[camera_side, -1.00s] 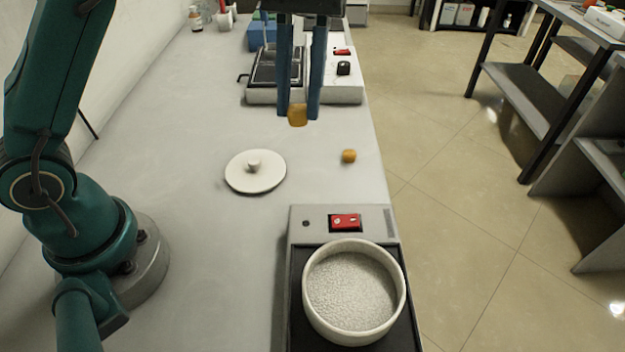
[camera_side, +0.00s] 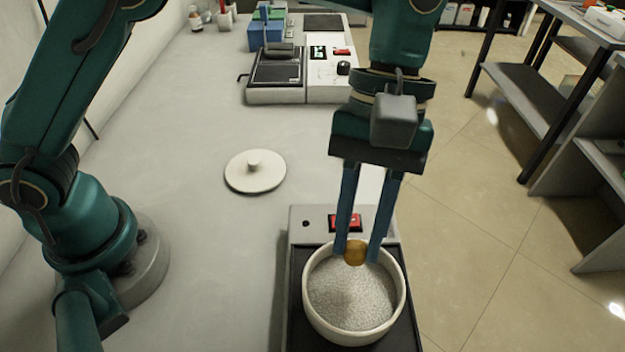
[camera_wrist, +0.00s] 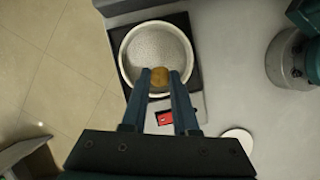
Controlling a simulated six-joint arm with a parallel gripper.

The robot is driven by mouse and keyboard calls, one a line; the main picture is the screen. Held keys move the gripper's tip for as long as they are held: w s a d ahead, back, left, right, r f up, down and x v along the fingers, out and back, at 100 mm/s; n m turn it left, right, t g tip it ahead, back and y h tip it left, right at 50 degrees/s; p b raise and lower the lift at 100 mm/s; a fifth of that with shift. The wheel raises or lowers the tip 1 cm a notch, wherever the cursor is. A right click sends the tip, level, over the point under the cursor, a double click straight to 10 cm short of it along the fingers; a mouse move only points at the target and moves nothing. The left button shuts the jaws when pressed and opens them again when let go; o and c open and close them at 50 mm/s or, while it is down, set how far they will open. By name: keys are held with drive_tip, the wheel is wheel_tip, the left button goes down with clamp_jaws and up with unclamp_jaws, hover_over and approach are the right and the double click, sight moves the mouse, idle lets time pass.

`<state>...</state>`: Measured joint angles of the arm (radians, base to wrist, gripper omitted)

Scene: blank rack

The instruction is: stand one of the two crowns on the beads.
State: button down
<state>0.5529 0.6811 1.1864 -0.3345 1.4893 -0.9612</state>
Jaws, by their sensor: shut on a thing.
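My gripper (camera_side: 356,250) is shut on a small amber-brown crown (camera_side: 356,255), held between the tips of its two blue fingers. The crown also shows between the fingertips in the wrist view (camera_wrist: 159,77). In the side view it lines up with the far part of a round cream bowl (camera_side: 312,313) filled with pale grey beads (camera_side: 350,300). In the wrist view it covers the bowl's edge nearest the gripper. Its height above the beads is hard to tell. The other crown does not show now; my gripper covers its earlier place.
The bowl stands on a dark plate of a grey device with a red switch (camera_side: 345,222). A white lid with a knob (camera_side: 255,172) lies on the bench to the left. A tray device (camera_side: 277,75) and blue box (camera_side: 264,35) stand farther back.

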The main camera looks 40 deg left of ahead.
sight(358, 243)
drive_tip(key=shift+f, duration=1.8)
drive_tip(key=shift+f, duration=0.15)
drive_tip(key=c, duration=1)
unclamp_jaws()
drive_tip(key=shift+o, duration=0.2)
drive_tip(key=shift+v, duration=3.95)
drive_tip(key=a+r+m+t, duration=0.2)
drive_tip(key=a+r+t, duration=0.3)
drive_tip(key=a, duration=0.5)
drive_tip(key=s+a+f+m+t+y, duration=0.2)
drive_tip(key=s+a+f+m+t, duration=0.1)
drive_tip(key=s+a, duration=0.5)
drive_tip(key=shift+a+f+t, duration=0.7)
drive_tip(key=shift+a+t, duration=0.1)
drive_tip(key=shift+a, duration=0.4)
